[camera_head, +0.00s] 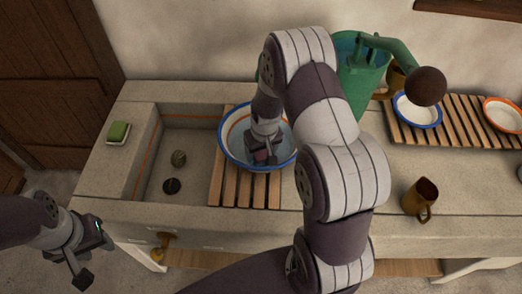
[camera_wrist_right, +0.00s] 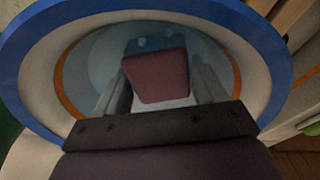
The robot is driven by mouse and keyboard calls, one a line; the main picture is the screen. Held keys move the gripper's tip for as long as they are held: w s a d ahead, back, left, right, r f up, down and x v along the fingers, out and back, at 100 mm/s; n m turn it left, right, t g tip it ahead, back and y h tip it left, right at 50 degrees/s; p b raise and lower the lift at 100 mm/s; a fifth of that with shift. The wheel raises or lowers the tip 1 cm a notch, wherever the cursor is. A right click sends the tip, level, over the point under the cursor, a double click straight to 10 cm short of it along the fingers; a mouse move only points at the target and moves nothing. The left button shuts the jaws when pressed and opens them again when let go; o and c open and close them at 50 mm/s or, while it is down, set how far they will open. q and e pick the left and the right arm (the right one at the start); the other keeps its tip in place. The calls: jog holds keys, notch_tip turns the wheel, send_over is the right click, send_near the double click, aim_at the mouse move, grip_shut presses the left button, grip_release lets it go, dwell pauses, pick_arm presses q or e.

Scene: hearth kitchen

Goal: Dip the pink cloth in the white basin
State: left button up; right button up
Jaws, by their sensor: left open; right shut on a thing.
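The white basin (camera_head: 230,125) with a blue rim and an orange band stands on a wooden slatted rack over the sink's right part; bluish water seems to lie in it. My right gripper (camera_head: 262,157) reaches down inside the basin, shut on the pink cloth (camera_head: 261,156). In the right wrist view the cloth (camera_wrist_right: 157,78) sits between the fingers of the right gripper (camera_wrist_right: 160,95), inside the basin's rim (camera_wrist_right: 40,55). Its far end looks bluish, as if under water, but how deep is unclear. My left gripper (camera_head: 92,258) is open and empty, low in front of the counter's left end.
The stone sink (camera_head: 190,150) has a drain and a small round thing in it. A green sponge (camera_head: 118,132) lies at its left. A green pump (camera_head: 362,75) stands behind my right arm. A brown jug (camera_head: 420,198) and bowls on a rack (camera_head: 455,125) are at the right.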

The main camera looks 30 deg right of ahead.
notch_tip(320, 180, up, 12)
jog(key=p, duration=1)
jog(key=shift+r, duration=0.2)
dwell(0.7)
